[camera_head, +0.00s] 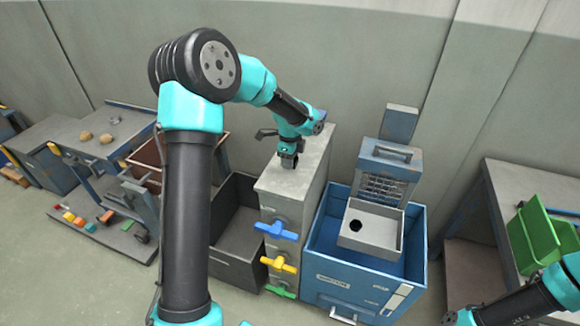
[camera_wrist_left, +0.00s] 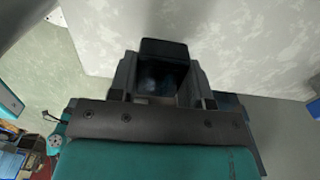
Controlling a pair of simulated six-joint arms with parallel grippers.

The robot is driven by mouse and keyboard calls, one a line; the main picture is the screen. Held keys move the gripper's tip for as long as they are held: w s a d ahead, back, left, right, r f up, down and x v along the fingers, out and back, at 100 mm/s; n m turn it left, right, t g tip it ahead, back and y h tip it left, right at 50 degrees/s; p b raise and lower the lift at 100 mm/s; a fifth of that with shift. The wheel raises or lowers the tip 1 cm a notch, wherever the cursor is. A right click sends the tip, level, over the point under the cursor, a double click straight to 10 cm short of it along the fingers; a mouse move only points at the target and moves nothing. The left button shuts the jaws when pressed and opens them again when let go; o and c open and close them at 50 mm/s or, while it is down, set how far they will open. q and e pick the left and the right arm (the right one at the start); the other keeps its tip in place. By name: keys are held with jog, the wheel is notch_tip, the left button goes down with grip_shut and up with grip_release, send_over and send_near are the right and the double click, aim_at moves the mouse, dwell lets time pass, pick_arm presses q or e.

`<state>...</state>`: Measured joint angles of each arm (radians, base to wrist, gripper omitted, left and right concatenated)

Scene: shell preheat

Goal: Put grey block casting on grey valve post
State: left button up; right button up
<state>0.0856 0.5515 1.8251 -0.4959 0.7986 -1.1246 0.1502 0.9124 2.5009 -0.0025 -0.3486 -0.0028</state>
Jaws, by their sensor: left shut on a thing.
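The grey valve post (camera_head: 268,186) stands upright in the middle of the head view, with blue, yellow and green handles on its front. My left gripper (camera_head: 288,160) points down at the post's top and is shut on a small dark block, which I take for the grey block casting. In the left wrist view the dark grey casting (camera_wrist_left: 163,50) sits between the fingers of the left gripper (camera_wrist_left: 163,85). I cannot tell whether the casting touches the post's top. My right gripper (camera_head: 455,318) is partly visible at the bottom right; its jaws are unclear.
A blue furnace-like box (camera_head: 325,245) with a pale tray (camera_head: 370,228) stands right of the post. A dark open bin (camera_head: 232,235) stands left of it. A green bin (camera_head: 530,240) is at the far right. A low board (camera_head: 120,235) with small coloured pieces lies left.

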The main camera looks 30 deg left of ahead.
aim_at(290, 172)
pick_arm(q)
jog(key=shift+w+a, duration=0.1)
jog(key=shift+f, duration=1.8)
jog(key=shift+f, duration=0.15)
jog(key=o, duration=1)
notch_tip(290, 172, up, 12)
jog(key=shift+r, duration=0.2)
jog(key=shift+f, duration=0.1)
